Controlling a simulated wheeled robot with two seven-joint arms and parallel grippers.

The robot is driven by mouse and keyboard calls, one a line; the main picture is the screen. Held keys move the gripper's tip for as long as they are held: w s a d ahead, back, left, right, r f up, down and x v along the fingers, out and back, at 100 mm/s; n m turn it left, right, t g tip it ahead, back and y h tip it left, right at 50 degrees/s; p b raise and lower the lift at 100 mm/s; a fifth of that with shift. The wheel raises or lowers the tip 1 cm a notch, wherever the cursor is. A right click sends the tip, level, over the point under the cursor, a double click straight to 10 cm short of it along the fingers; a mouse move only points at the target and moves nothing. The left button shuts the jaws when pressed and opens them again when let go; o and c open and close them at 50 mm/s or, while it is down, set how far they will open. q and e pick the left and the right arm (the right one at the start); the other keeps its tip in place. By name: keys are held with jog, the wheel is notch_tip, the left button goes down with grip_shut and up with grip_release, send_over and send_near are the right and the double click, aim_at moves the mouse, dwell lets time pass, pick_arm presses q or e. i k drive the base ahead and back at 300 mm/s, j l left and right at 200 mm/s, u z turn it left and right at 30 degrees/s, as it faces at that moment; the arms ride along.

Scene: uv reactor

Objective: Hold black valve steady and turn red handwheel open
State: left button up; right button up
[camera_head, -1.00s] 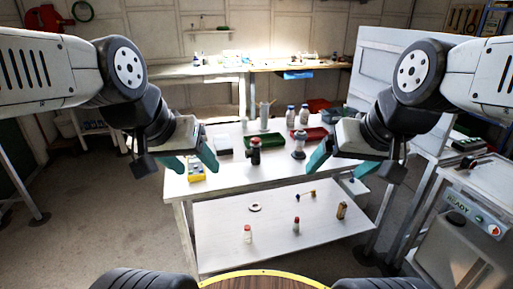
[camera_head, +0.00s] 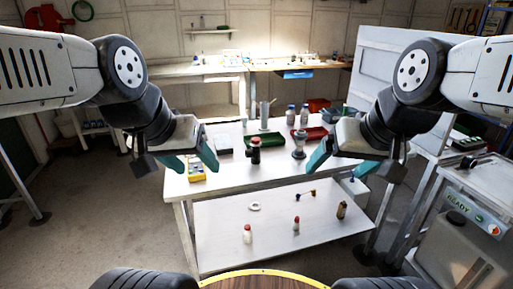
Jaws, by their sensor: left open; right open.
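A small black valve (camera_head: 255,153) with a red top (camera_head: 255,140) stands upright on the white table (camera_head: 230,180), near the middle of its top. The red top looks like the handwheel, but it is small in this view. My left gripper (camera_head: 192,164) is open and empty, left of the valve and above the table's left part. My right gripper (camera_head: 342,166) is open and empty, right of the valve and above the table's right part. Neither gripper touches the valve.
A grey-and-clear fitting (camera_head: 299,146) stands right of the valve. A yellow-and-blue box (camera_head: 196,174) lies below my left gripper. A green tray (camera_head: 264,140), a red tray (camera_head: 312,133) and bottles (camera_head: 291,115) are behind. Small items stand on the lower shelf (camera_head: 270,245). A machine marked READY (camera_head: 466,208) is at right.

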aim_at(254, 140)
jog(key=i+j+z, duration=0.1)
jog(key=j+z, duration=0.25)
jog(key=j, duration=0.4)
jog(key=j+z, duration=0.35)
jog(key=j, duration=0.4)
jog(key=k+j+z, duration=0.15)
jog(key=j+z, duration=0.15)
jog(key=j, duration=0.45)
jog(key=i+j+z, duration=0.15)
jog(key=j+z, duration=0.35)
jog(key=j, duration=0.4)
jog(key=j+z, duration=0.45)
jog(key=j, duration=0.45)
jog(key=i+j, duration=0.1)
jog(key=j, duration=0.15)
jog(key=z, duration=0.05)
